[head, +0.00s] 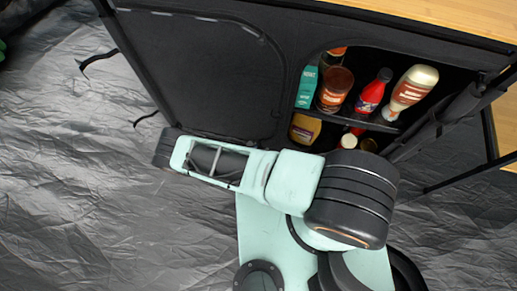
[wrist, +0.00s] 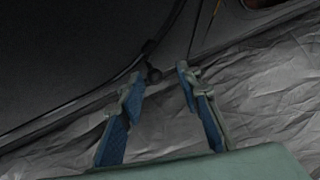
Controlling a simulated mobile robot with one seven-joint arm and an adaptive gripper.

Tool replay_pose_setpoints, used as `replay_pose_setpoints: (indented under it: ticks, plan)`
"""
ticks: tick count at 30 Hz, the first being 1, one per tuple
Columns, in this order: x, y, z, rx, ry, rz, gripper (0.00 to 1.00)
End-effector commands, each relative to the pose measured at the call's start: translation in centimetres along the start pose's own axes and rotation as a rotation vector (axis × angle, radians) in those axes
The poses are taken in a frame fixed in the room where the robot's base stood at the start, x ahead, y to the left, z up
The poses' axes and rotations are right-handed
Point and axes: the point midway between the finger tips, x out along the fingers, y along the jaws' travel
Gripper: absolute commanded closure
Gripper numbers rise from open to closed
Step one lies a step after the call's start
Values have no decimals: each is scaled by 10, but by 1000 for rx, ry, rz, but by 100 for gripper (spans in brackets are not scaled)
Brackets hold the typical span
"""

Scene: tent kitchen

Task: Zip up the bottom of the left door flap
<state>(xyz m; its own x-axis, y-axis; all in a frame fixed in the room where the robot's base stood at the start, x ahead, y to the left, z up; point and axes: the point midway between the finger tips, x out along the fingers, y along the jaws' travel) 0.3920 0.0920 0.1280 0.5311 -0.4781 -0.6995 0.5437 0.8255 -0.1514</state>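The left door flap (head: 205,75) is a dark fabric panel with rounded corners on the front of the black fabric cabinet. It hangs across its opening, and its lower edge is partly hidden by my arm in the head view. In the wrist view the dark fabric (wrist: 60,60) fills the upper left. A small dark knob-like piece, perhaps the zip pull (wrist: 154,75), shows between my fingertips near the fabric's lower edge. My gripper (wrist: 160,77) is open, with blue-padded fingers on either side of that piece. Contact cannot be told. The fingertips are not clear in the head view.
The right compartment is open, with several bottles and jars, including a red bottle (head: 373,92) and a cream bottle (head: 411,90). A black frame pole (head: 135,65) runs down the cabinet's left side. Crumpled grey ground sheet (head: 70,190) lies clear to the left.

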Motion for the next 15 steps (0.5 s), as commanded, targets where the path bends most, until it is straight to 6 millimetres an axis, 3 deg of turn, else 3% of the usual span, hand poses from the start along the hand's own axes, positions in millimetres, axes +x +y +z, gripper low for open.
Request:
replay_pose_setpoints:
  ticks: [8,15]
  plan:
    - [-7,1,7,0,-2,3,68]
    - [-32,-4,32,-2,-3,4,68]
